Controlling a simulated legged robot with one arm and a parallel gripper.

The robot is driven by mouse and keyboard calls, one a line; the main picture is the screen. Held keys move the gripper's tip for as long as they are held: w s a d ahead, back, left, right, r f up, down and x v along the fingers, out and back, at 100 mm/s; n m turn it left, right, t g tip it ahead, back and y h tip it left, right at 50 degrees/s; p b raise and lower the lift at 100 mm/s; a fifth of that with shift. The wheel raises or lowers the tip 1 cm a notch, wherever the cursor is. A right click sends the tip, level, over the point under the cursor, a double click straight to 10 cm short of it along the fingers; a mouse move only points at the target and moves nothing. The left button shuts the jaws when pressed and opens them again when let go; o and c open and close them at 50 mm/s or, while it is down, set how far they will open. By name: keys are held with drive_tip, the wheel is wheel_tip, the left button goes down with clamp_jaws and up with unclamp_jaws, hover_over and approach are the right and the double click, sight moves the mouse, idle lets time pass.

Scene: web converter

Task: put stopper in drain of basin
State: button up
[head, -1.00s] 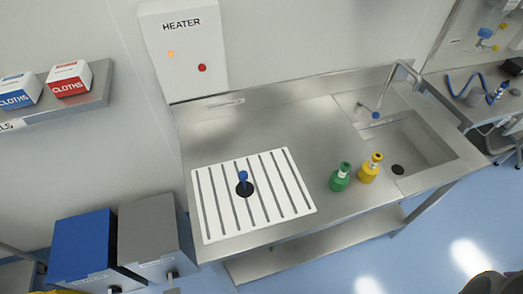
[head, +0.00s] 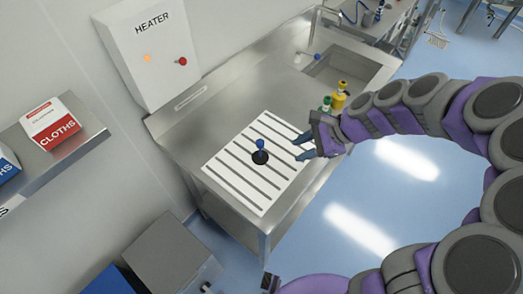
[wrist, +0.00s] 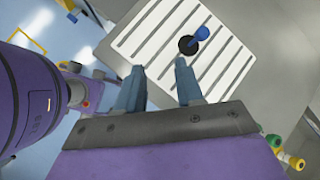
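The stopper (head: 260,156) has a black round base and an upright blue knob. It stands on the white slatted rack (head: 226,176) on the steel counter. It also shows in the wrist view (wrist: 188,45), beyond my fingertips. My gripper (head: 302,147) is to the right of the stopper in the head view, above the counter's front part. Its two blue-grey fingers are apart and empty in the wrist view (wrist: 156,72). The basin (head: 345,68) is sunk in the far right end of the counter. Its drain is not visible now.
A tap (head: 314,42) stands behind the basin. A heater box (head: 150,55) is on the wall at the left. The counter behind the rack is clear.

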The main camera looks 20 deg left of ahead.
drive_tip(key=w+a+f+m+t+y, duration=0.1)
drive_tip(key=w+a+f+m, duration=0.2)
drive_tip(key=w+f+m, duration=0.35)
drive_tip(key=b, duration=0.2)
hover_over(260, 157)
drive_tip(key=d, duration=0.3)
drive_tip(key=f, duration=0.8)
drive_tip(key=shift+w+f, duration=0.35)
drive_tip(key=x, duration=0.1)
drive_tip(key=b+x, duration=0.1)
drive_tip(key=x, duration=0.1)
drive_tip(key=shift+s+d+f, duration=0.1)
drive_tip(key=shift+f, duration=0.2)
drive_tip(key=shift+b+x, duration=0.3)
drive_tip(key=shift+x, duration=0.6)
drive_tip(key=shift+r, duration=0.2)
clamp_jaws()
